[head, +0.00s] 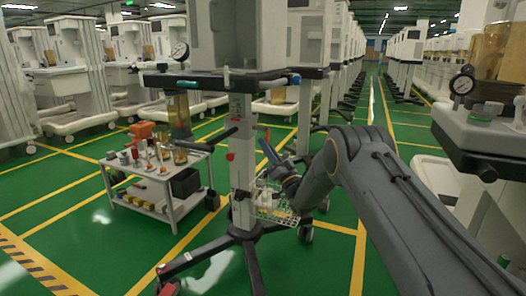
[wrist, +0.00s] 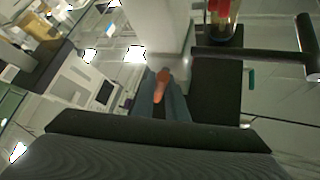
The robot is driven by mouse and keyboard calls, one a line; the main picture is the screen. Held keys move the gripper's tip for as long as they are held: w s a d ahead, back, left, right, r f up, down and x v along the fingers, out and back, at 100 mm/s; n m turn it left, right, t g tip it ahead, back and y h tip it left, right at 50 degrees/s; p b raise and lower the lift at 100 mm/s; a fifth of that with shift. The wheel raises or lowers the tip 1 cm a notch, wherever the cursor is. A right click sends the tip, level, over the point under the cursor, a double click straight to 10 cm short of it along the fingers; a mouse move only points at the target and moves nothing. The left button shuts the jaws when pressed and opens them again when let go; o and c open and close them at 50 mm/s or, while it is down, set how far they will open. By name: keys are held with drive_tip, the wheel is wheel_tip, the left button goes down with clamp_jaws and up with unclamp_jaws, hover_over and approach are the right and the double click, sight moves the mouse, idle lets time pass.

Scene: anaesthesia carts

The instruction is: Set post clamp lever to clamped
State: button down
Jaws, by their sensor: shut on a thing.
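The cart's pale post (head: 242,175) stands upright in the middle of the head view, and it also shows at the top of the wrist view (wrist: 158,25). An orange-red lever (wrist: 159,86) lies between the blue fingers of my gripper (wrist: 161,98), close to the post. My gripper is shut on this lever. In the head view my gripper (head: 267,148) is just right of the post, with a small red tip (head: 267,133) showing at its fingers. The clamp body is not clearly visible, and I cannot tell the lever's setting.
A wire basket (head: 272,208) hangs low by the post. A small trolley (head: 155,190) with bottles stands left. Another cart (head: 490,125) stands right. Black base legs (head: 215,250) spread below; green floor is open around them.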

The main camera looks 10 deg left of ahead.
drive_tip(key=shift+s+a, duration=0.1)
drive_tip(key=shift+a, duration=0.2)
drive_tip(key=c, duration=1.8)
unclamp_jaws()
drive_tip(key=shift+a, duration=0.1)
drive_tip(key=shift+o, duration=0.2)
drive_tip(key=shift+d, duration=0.35)
drive_tip(key=s+d+f+p, duration=0.3)
drive_tip(key=s+d+p, duration=0.2)
drive_tip(key=s+d, duration=0.5)
drive_tip(key=shift+s+d, duration=0.15)
drive_tip(key=shift+d, duration=0.95)
